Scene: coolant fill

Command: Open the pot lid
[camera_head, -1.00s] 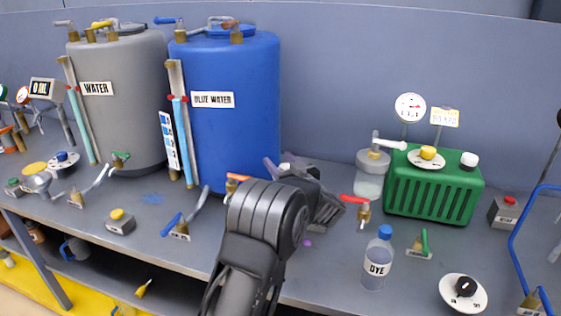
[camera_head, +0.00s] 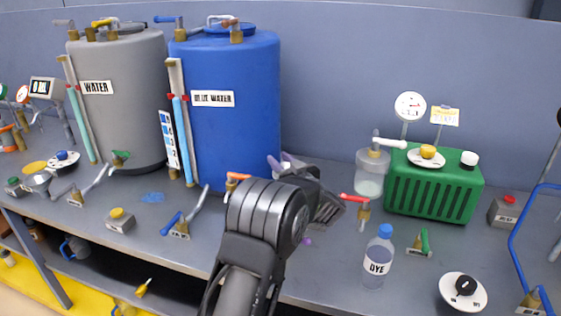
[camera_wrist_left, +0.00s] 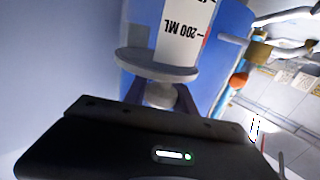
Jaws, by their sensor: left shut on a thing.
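My left gripper (camera_head: 322,203) is in the middle of the head view, in front of the blue tank's lower right side. In the left wrist view its fingers (camera_wrist_left: 160,97) are shut on the knob of a round grey lid (camera_wrist_left: 150,62). I cannot tell whether lid and vessel touch. In the head view my gripper and arm hide the lid and most of what is behind; only small purple parts (camera_head: 273,165) show around them.
The blue tank (camera_head: 235,130) and grey tank (camera_head: 125,125) stand behind and left. The dye bottle (camera_head: 378,262), a red-handled valve (camera_head: 363,213), a glass jar (camera_head: 371,178) and the green machine (camera_head: 435,185) are to the right. The bench's front edge runs below.

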